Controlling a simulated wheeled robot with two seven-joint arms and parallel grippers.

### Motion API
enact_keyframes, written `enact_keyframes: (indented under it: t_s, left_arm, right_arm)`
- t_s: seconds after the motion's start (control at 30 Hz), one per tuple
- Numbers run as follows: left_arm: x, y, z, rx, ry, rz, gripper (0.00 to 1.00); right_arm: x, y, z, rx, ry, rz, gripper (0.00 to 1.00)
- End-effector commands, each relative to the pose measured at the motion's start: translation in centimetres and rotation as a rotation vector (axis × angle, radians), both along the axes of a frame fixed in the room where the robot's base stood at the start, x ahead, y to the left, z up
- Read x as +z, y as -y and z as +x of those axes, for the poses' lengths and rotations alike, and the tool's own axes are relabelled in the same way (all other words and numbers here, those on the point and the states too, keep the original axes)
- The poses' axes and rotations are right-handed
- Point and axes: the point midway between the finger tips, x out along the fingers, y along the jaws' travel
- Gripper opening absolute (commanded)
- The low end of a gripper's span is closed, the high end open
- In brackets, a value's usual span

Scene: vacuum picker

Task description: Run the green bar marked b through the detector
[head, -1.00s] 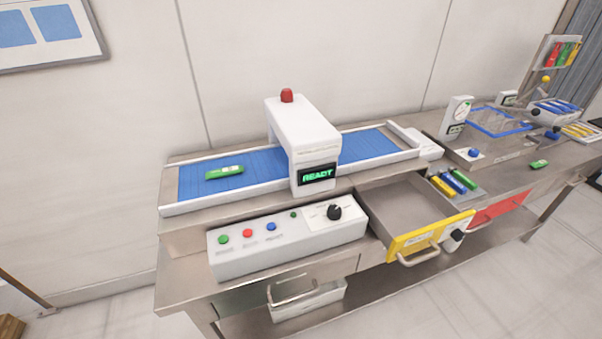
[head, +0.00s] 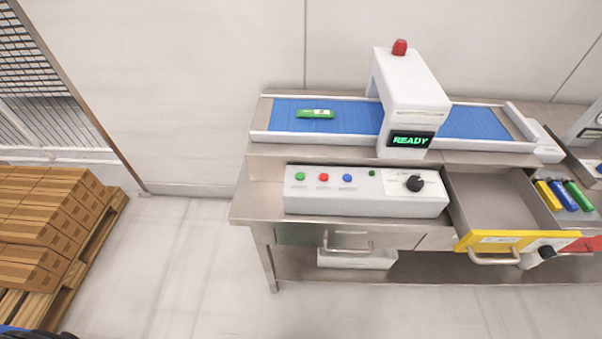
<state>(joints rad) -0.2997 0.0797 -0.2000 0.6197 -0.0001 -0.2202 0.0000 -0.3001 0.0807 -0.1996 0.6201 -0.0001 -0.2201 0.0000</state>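A green bar (head: 315,114) with a pale label lies on the left part of the blue conveyor belt (head: 355,118); its marking is too small to read. The white detector arch (head: 410,98) spans the belt to the right of the bar, with a red lamp on top and a screen (head: 411,140) reading READY. The white control box (head: 365,192) in front has green, red and blue buttons, a small green light and a black knob (head: 414,183). Neither gripper shows; a dark piece at the bottom left corner is unclear.
A yellow-fronted drawer (head: 500,241) stands open and empty at the right. Yellow, blue and green bars (head: 563,196) lie beside it. Stacked cartons (head: 50,225) on a pallet stand at the left. The floor between pallet and bench is clear.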

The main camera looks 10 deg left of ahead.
Motion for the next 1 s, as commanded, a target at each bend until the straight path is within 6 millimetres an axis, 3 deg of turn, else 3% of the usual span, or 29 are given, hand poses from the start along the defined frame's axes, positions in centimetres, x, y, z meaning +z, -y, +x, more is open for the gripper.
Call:
enact_keyframes:
  t_s: [0.27,0.4,0.47,1.0]
  left_arm:
    - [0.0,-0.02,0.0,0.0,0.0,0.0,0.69]
    - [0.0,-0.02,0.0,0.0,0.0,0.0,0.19]
    - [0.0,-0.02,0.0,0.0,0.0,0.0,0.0]
    - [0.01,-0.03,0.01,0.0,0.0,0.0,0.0]
  right_arm:
    - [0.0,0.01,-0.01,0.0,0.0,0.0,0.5]
    - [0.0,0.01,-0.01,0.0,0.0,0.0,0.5]
    - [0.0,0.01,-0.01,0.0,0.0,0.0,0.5]
    - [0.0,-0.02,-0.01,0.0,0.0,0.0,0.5]
